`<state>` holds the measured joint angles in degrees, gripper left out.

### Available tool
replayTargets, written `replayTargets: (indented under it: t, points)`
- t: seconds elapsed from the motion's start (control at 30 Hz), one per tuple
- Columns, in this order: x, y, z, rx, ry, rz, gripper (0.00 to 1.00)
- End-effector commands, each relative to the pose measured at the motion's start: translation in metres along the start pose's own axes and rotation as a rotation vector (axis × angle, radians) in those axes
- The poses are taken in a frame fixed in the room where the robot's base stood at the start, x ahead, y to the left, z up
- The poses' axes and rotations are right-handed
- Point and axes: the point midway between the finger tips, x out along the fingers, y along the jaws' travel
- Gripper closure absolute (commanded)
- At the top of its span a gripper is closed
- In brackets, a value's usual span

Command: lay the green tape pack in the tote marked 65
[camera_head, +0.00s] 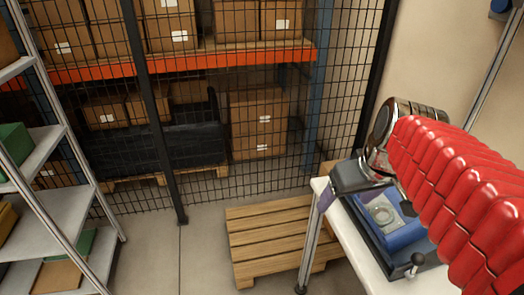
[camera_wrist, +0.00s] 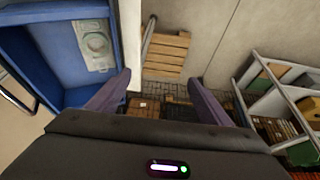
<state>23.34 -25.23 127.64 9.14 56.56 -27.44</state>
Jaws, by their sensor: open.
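A blue tote (camera_head: 409,238) stands on the white table, partly hidden behind my arm; it also shows at the upper left of the wrist view (camera_wrist: 35,62). A flat pale grey-green pack with a round ring shape (camera_head: 382,212) lies inside it, and shows in the wrist view (camera_wrist: 94,44). I cannot be sure it is the green tape pack. No number 65 is readable in either view. My gripper (camera_wrist: 159,79) is open, with nothing between its purple fingers. It is beside the tote, at the table's left edge in the head view.
The white table (camera_head: 364,258) has its edge just below my gripper. A wooden pallet (camera_head: 270,237) lies on the floor beyond. A grey shelf unit (camera_head: 70,212) with green and yellow items stands at left. A black mesh fence (camera_head: 225,130) closes off racked cartons. Floor between is clear.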

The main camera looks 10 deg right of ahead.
Motion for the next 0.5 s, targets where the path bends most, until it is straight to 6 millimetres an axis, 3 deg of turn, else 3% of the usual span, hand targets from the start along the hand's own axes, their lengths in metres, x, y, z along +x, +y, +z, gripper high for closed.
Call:
replayTargets:
  t: [0.03, 0.2, 0.5]
  points:
    - [-0.001, -0.016, 0.005, -0.01, 0.009, -0.001, 0.27]
    - [-0.001, -0.058, 0.026, -0.006, 0.036, -0.001, 0.27]
    - [0.003, -0.107, 0.064, 0.006, 0.089, -0.018, 0.27]
